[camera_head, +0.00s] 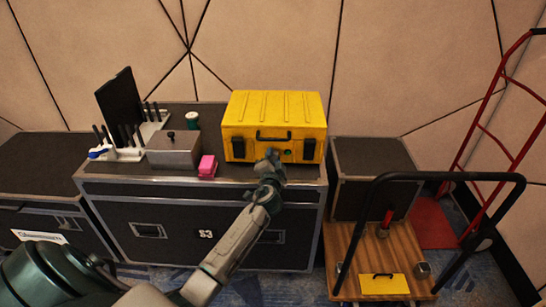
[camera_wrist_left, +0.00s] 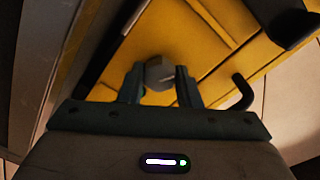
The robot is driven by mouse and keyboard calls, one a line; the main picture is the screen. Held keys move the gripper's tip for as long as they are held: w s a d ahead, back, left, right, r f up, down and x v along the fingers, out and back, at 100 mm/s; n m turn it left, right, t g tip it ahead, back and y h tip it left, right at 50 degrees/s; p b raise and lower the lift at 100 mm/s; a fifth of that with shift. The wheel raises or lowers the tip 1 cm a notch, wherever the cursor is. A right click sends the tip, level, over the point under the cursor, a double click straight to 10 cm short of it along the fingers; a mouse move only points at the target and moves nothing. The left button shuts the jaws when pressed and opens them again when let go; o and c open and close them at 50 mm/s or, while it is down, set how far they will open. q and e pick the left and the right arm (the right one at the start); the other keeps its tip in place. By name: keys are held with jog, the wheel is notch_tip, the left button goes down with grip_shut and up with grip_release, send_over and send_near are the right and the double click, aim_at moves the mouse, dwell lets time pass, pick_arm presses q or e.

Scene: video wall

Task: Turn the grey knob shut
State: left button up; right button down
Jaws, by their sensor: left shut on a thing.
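The grey knob (camera_wrist_left: 158,72) sits on the front face of the yellow case (camera_wrist_left: 205,45). My left gripper (camera_wrist_left: 160,85) has its two fingers on either side of the knob and is shut on it. In the head view the yellow case (camera_head: 274,112) stands closed on the black flight case, and my left gripper (camera_head: 271,158) is at the lower middle of its front. The gripper hides the knob there. My right gripper is not in view.
The black flight case (camera_head: 130,212) also carries a pink block (camera_head: 207,167), a grey metal box (camera_head: 174,149) and a white rack (camera_head: 125,153) to the left. A wooden cart (camera_head: 360,258) with a black handle stands at the right, beside a red hand truck (camera_head: 497,150).

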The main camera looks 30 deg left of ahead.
pick_arm(q)
jog(key=m+p, duration=0.2)
jog(key=m, duration=0.3)
jog(key=shift+m, duration=0.3)
jog(key=m+p, duration=0.2)
jog(key=m, duration=0.2)
jog(key=shift+d+m+g, duration=0.1)
jog(key=shift+m+g, duration=0.2)
jog(key=shift+f+m+y+p, duration=0.1)
jog(key=shift+m+y+p, duration=0.3)
jog(key=shift+m, duration=0.5)
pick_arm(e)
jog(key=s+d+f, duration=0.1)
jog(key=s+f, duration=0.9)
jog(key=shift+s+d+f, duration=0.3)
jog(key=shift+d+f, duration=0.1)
pick_arm(q)
jog(key=o, duration=1)
jog(key=shift+c, duration=0.2)
